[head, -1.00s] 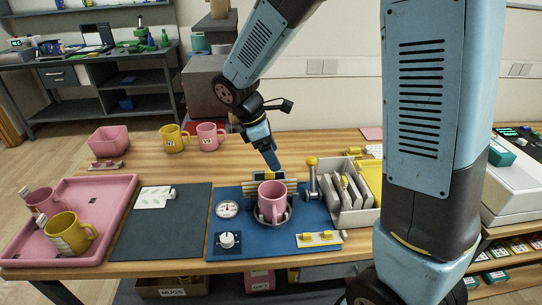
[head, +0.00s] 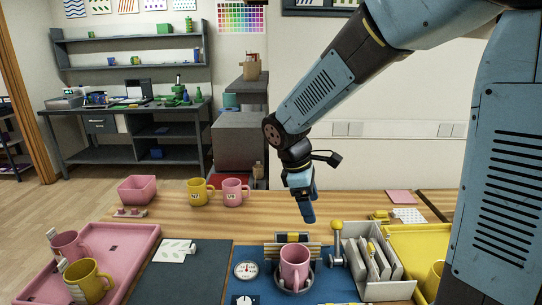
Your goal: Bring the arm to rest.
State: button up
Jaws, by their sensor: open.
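My gripper (head: 308,214) hangs above the table, behind and a little above the mug press. It points down and appears empty; its fingers are seen edge-on. A pink mug (head: 293,264) stands upright in the press's round holder on the blue mat (head: 333,286). The gripper is apart from this mug. The press has a round dial gauge (head: 246,269) at its left and a lever with a yellow knob (head: 336,229) at its right. My arm comes in from the upper right.
A pink tray (head: 140,240) at left holds a pink mug (head: 68,246) and a yellow mug (head: 88,281). A yellow mug (head: 197,191) and a pink mug (head: 233,192) stand at the back by a pink bin (head: 137,189). A divided rack (head: 385,291) stands right of the press.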

jog(key=s+d+r+m+t+y, duration=0.3)
jog(key=s+d+r+m+t, duration=0.2)
jog(key=s+d+r+m, duration=0.7)
jog(key=s+m, duration=0.3)
jog(key=shift+s+y, duration=0.3)
